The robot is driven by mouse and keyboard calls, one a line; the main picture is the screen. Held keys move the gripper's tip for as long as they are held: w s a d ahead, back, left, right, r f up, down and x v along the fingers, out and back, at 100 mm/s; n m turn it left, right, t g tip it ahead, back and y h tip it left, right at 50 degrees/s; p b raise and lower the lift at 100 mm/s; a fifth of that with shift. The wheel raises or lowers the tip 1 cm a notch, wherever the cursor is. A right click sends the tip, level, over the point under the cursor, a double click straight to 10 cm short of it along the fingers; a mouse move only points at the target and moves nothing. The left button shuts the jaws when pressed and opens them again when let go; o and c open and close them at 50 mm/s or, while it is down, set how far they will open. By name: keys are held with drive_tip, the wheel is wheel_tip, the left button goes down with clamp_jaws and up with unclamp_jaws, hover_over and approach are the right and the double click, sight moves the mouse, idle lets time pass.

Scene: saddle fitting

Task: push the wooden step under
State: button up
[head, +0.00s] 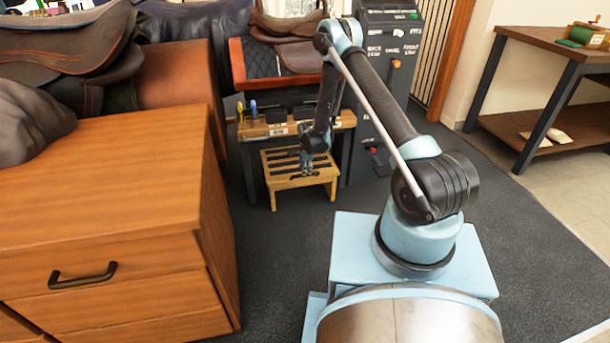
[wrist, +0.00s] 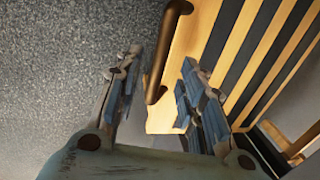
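The wooden step (head: 285,184) is a low, light stool with a slatted top, standing upright on the dark floor in front of the small workbench (head: 268,131). I cannot tell how far its back edge reaches beneath the bench. My gripper (head: 308,172) is at the front of the step and hides part of its slats. In the wrist view the gripper (wrist: 157,88) is open, its fingers apart. The step's slats (wrist: 240,50) fill the right side there, and a brown bar handle (wrist: 158,62) on its front board shows between the fingers. Contact cannot be told.
A wooden drawer cabinet (head: 110,190) stands close on the left. A dark labelled cabinet (head: 385,85) is right of the bench. Saddles (head: 285,45) rest behind the bench. A side table (head: 545,42) stands far right. The dark floor (head: 530,235) to the right is clear.

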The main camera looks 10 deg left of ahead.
drive_tip(key=shift+w+a+f, duration=0.1)
drive_tip(key=shift+w+f, duration=0.1)
drive_tip(key=shift+f, duration=0.8)
drive_tip(key=shift+w+a+f, duration=0.1)
drive_tip(key=shift+w+f, duration=0.05)
drive_tip(key=shift+f, duration=0.85)
clamp_jaws()
